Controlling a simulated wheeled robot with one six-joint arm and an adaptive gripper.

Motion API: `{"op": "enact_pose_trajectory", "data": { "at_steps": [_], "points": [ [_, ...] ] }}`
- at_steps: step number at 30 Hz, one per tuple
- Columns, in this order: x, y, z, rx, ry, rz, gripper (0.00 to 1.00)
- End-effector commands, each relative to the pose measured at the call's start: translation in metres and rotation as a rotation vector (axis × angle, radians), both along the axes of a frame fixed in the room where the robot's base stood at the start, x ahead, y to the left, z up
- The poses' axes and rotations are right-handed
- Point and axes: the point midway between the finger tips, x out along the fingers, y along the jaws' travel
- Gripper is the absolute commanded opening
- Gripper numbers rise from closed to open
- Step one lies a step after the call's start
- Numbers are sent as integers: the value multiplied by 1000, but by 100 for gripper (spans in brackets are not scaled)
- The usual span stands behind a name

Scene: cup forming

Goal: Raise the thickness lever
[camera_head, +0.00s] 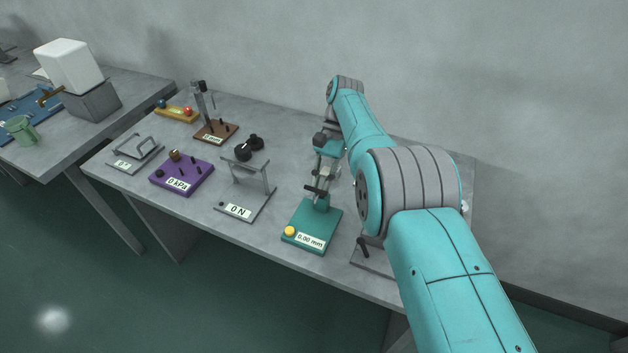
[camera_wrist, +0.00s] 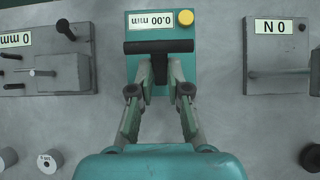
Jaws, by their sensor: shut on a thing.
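The thickness gauge has a teal base (camera_head: 312,225) with a yellow button (camera_head: 290,231) and a label (camera_head: 310,241) reading 0.00 mm. In the wrist view its base (camera_wrist: 143,36) is at the top centre. The dark lever (camera_wrist: 158,47) is a crossbar over the base, level in the wrist view. My gripper (camera_wrist: 159,72) is shut on the middle of the lever. In the head view, my gripper (camera_head: 322,178) is above the back of the gauge, and the lever is partly hidden there.
A grey stand (camera_head: 240,203) marked 0 N is left of the gauge, with a purple box (camera_head: 181,176) marked 0 kPa beyond it. A grey device (camera_wrist: 60,72) is partly behind my arm in the head view. Bare table lies between the gauge and its neighbours.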

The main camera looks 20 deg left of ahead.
Motion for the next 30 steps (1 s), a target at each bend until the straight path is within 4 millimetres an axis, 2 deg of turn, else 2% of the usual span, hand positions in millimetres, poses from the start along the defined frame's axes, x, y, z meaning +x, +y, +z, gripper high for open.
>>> {"op": "enact_pose_trajectory", "data": {
  "at_steps": [13, 14, 16, 30],
  "points": [
    [0, 1, 4, 6, 4, 2, 0],
    [0, 1, 4, 6, 4, 2, 23],
    [0, 0, 3, 4, 5, 2, 41],
    [-1, -1, 1, 1, 6, 1, 42]
  ]
}}
